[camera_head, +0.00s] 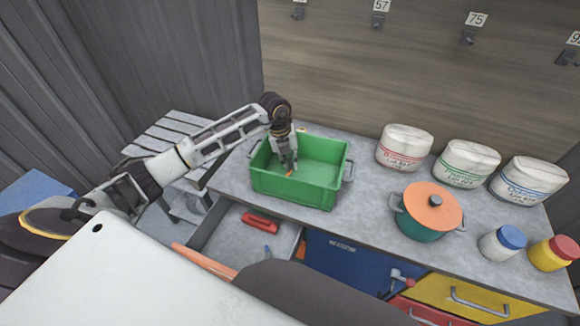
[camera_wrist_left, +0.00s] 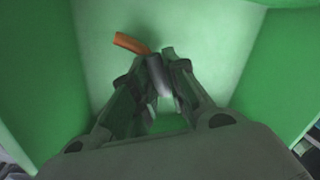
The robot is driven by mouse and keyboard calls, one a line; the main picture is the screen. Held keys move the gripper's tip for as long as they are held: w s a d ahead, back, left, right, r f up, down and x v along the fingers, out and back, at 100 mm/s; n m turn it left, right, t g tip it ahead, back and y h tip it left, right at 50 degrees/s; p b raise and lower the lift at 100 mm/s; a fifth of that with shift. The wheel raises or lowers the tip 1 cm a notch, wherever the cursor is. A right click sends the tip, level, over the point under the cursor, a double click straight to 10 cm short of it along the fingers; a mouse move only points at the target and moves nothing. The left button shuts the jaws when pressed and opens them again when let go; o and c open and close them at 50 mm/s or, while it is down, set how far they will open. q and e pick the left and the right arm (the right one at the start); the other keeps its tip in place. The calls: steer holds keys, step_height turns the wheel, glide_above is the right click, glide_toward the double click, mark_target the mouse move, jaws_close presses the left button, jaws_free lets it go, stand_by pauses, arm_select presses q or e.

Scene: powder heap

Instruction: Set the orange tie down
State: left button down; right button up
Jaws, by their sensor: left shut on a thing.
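The orange tie (camera_head: 289,175) is in my left gripper (camera_head: 289,168), inside the green crate (camera_head: 293,190) on the counter. In the left wrist view one orange end of the tie (camera_wrist_left: 131,43) sticks out to the left past the fingertips of my left gripper (camera_wrist_left: 160,62). The fingers are shut on it, and they hide the rest of it. The pale green crate floor (camera_wrist_left: 200,25) lies behind it; I cannot tell whether the tie touches that floor. My right gripper is not in view.
An orange-lidded pot (camera_head: 433,208), several white sacks (camera_head: 405,148), a blue-lidded jar (camera_head: 502,242) and a yellow jar (camera_head: 553,253) stand right of the crate. An open drawer (camera_head: 245,240) below holds a red item (camera_head: 261,222). The counter between crate and pot is clear.

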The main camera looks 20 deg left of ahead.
mark_target(290, 167)
arm_select(q)
steer(key=x, duration=0.2)
steer(key=shift+s+a+f, duration=0.15)
steer(key=shift+f, duration=0.3)
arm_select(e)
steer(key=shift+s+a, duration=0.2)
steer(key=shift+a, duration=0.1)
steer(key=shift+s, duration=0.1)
arm_select(q)
steer(key=shift+f, duration=0.15)
